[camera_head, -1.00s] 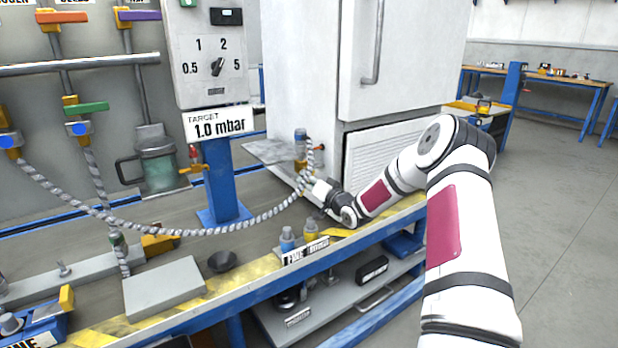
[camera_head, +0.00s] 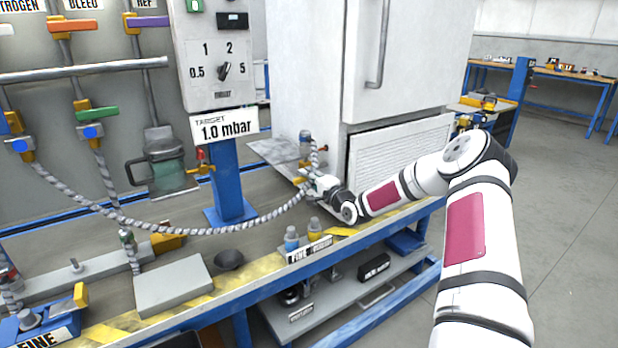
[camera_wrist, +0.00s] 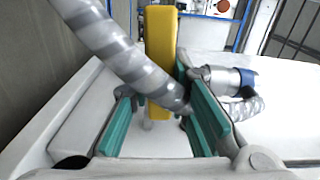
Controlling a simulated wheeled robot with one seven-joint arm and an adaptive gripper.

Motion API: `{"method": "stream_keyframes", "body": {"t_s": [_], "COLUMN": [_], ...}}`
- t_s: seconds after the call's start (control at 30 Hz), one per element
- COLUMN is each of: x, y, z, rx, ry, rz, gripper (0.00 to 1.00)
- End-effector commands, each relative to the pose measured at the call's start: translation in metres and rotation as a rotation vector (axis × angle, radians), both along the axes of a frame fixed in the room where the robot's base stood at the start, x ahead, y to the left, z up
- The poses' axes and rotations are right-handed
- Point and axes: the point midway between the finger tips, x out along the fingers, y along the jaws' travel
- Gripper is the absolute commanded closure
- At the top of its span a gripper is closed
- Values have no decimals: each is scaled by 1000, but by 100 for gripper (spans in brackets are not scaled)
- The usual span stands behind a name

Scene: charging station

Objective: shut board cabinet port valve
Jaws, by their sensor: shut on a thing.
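The white board cabinet (camera_head: 400,60) stands at the back of the bench. At its lower left is a port fitting (camera_head: 305,143) with a grey braided hose. My gripper (camera_head: 309,183) reaches in from the right beside this fitting, small in the head view. In the wrist view my gripper's teal fingers (camera_wrist: 160,112) are closed around a yellow valve handle (camera_wrist: 161,45). The hose (camera_wrist: 118,52) crosses in front of the handle and hides part of it and of the grip. A silver fitting with a blue band (camera_wrist: 230,80) lies just right of the fingers.
Two small bottles (camera_head: 303,235) stand near the bench's front edge, below my wrist.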

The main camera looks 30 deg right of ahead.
Motion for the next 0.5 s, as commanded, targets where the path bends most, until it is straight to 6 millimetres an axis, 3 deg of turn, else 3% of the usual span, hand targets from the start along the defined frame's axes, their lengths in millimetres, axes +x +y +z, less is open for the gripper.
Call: {"method": "stream_keyframes", "body": {"t_s": [0.5], "x": [0], "y": [-1], "z": [2], "rx": [102], "ry": [4], "rz": [-2], "gripper": [100]}}
